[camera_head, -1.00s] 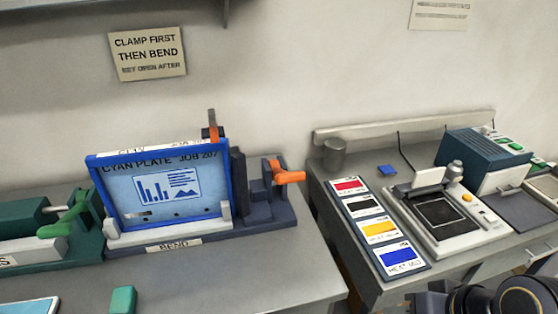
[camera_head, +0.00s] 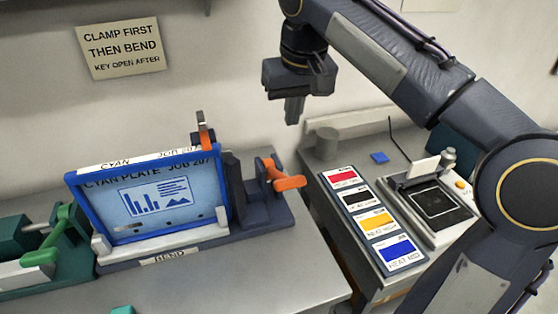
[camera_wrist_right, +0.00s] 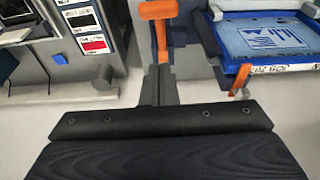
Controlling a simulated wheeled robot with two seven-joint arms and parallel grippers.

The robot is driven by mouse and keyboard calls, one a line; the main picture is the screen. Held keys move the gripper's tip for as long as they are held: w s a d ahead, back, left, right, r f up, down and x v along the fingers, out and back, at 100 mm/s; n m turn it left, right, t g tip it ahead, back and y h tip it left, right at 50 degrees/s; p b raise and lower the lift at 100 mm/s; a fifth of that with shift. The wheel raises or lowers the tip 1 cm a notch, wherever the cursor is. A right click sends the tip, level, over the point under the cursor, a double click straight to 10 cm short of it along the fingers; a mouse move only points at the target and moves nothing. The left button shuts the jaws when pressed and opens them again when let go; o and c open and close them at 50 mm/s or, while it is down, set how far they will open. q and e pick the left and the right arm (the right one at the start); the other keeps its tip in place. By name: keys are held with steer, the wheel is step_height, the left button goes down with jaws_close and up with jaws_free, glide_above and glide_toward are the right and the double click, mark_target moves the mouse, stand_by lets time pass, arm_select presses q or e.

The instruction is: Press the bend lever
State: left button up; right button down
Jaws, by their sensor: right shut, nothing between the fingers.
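The bend station (camera_head: 190,248) is a dark base with a label reading BEND. An orange lever handle (camera_head: 289,183) sticks out at its right end; it also shows in the right wrist view (camera_wrist_right: 158,11). A blue-framed cyan plate (camera_head: 150,200) stands tilted in the station. A second, smaller orange-tipped lever (camera_head: 202,126) stands upright at the plate's top right corner. My right gripper (camera_head: 292,115) is shut and empty, pointing down above and behind the orange handle, apart from it. Its fingers (camera_wrist_right: 160,85) also show in the right wrist view. My left gripper is out of view.
A green station (camera_head: 50,250) stands to the left. On the right table are a strip of colour cards (camera_head: 370,222), a grey cylinder (camera_head: 326,144) and a machine with a black pad (camera_head: 437,203). A sign (camera_head: 120,45) hangs on the wall behind. The front table surface is mostly clear.

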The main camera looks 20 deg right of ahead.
glide_above(289, 177)
steer(key=w, duration=0.1)
step_height(289, 177, down, 10)
steer(key=shift+d+r+b, duration=0.1)
steer(key=shift+r+b, duration=0.15)
steer(key=shift+b, duration=0.05)
steer(key=s+f, duration=0.2)
steer(key=f, duration=0.1)
steer(key=shift+f, duration=0.3)
